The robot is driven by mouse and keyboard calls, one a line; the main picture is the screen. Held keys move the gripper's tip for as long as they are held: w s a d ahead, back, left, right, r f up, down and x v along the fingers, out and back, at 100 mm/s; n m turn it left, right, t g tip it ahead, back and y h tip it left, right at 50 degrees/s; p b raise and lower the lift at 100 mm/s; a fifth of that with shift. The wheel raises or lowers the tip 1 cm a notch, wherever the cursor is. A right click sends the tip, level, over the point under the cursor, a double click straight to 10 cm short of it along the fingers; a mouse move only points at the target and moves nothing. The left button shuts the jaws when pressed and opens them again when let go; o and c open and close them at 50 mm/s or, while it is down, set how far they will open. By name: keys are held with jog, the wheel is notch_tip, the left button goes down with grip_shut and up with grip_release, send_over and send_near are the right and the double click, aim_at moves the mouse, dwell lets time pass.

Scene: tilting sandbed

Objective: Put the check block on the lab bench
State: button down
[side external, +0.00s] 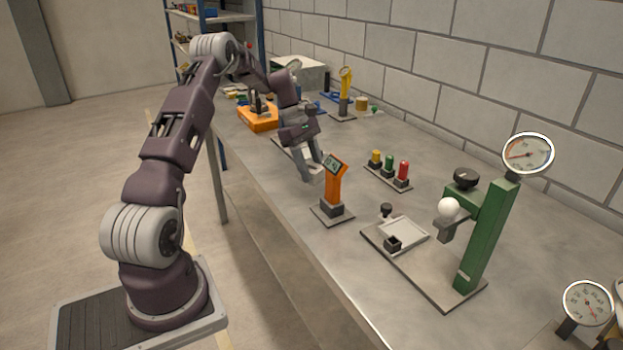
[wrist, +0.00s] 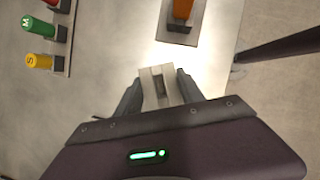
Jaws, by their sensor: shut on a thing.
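My gripper (side external: 316,168) is over the lab bench (side external: 275,195), just behind and left of the orange display stand. It points down and is shut on a pale grey block, the check block (wrist: 152,72), which shows between the two dark fingers in the wrist view (wrist: 158,92). The block has a dark slot or recess in its middle. In the side view the block is small and partly hidden by the fingers. I cannot tell whether its underside touches the bench. The bare bench top also shows in the wrist view (wrist: 110,70).
The orange display stand (side external: 336,185) is close to my gripper. A rack of yellow, green and red pegs (side external: 388,170) stands to the right. A green gauge stand (side external: 485,235) is nearer the front right. An orange tray (side external: 258,120) lies farther back. Bare bench lies between them.

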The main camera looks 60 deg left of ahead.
jog(key=shift+f, duration=1.4)
jog(key=c, duration=0.7)
grip_release()
jog(key=shift+f, duration=0.15)
